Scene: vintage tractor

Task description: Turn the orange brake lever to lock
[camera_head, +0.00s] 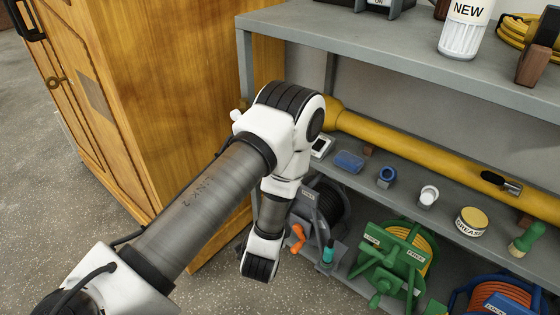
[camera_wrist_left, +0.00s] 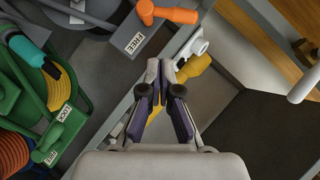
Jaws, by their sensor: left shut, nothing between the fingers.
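The orange brake lever (camera_head: 297,238) is on the grey reel (camera_head: 325,243) on the lower shelf, just right of my left forearm's end in the head view. In the left wrist view the orange lever (camera_wrist_left: 170,15) is at the top, pointing right from its pivot, near a FREE label (camera_wrist_left: 135,42). A LOCK label (camera_wrist_left: 77,4) is farther left at the top edge. My left gripper (camera_wrist_left: 160,66) is shut and empty, below the lever in that picture and apart from it. Its fingers are hidden in the head view. My right gripper is not in view.
A teal handle (camera_head: 328,254) is beside the orange lever. A green reel (camera_head: 383,262) and a blue reel (camera_head: 470,300) stand to the right. A yellow pipe (camera_head: 430,158) runs along the shelf above. A wooden cabinet (camera_head: 165,90) is at left; open floor (camera_head: 60,210) lies before it.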

